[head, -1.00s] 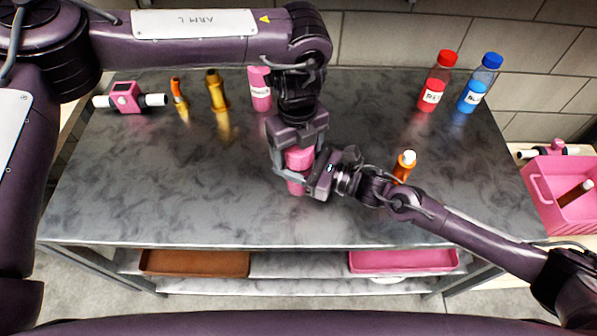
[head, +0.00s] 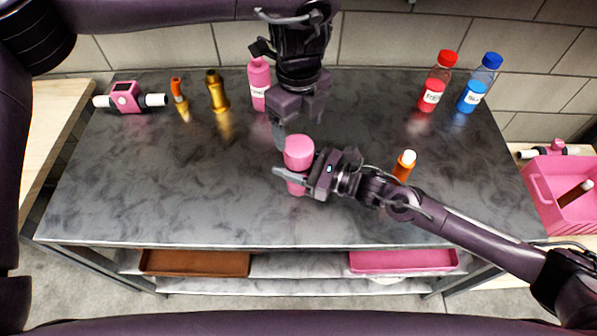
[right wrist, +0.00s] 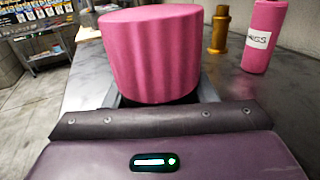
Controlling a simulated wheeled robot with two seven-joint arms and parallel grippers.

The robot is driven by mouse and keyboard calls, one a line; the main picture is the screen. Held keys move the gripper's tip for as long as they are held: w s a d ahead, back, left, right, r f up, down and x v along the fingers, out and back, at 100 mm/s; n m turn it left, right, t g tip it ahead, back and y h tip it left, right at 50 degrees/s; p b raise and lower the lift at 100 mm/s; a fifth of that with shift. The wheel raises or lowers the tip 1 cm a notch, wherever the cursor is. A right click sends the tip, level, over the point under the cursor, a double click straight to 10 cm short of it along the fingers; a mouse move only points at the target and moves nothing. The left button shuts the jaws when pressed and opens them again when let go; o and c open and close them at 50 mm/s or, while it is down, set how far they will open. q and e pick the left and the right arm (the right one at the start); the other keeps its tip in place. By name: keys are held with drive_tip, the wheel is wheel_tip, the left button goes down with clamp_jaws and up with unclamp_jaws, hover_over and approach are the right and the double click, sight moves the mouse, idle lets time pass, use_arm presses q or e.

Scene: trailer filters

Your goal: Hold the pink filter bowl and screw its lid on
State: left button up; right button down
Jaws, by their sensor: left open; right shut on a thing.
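The pink filter bowl (head: 297,188) stands upright near the middle of the grey table, with the pink lid (head: 299,147) on top of it. I cannot tell how tightly the lid sits. My right gripper (head: 296,178) is shut on the bowl from the right, below the lid. In the right wrist view a large pink ribbed cylinder (right wrist: 152,55) fills the top middle, and the fingers are mostly hidden. My left gripper (head: 290,132) is open, pointing down just above and behind the lid, apart from it.
A pink labelled bottle (head: 259,86), a brass fitting (head: 217,93), an orange-tipped piece (head: 179,95) and a pink meter (head: 125,97) stand at the back left. Red (head: 437,82) and blue (head: 480,84) bottles stand back right. An orange bottle (head: 404,165) is close to my right arm.

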sight(298, 145)
idle(0.3)
use_arm(q)
drive_tip(key=shift+f, duration=4)
drive_tip(key=c, duration=1)
drive_tip(key=shift+m, duration=0.7)
drive_tip(key=o, duration=1.2)
drive_tip(key=shift+c, duration=0.2)
drive_tip(key=shift+r, duration=0.1)
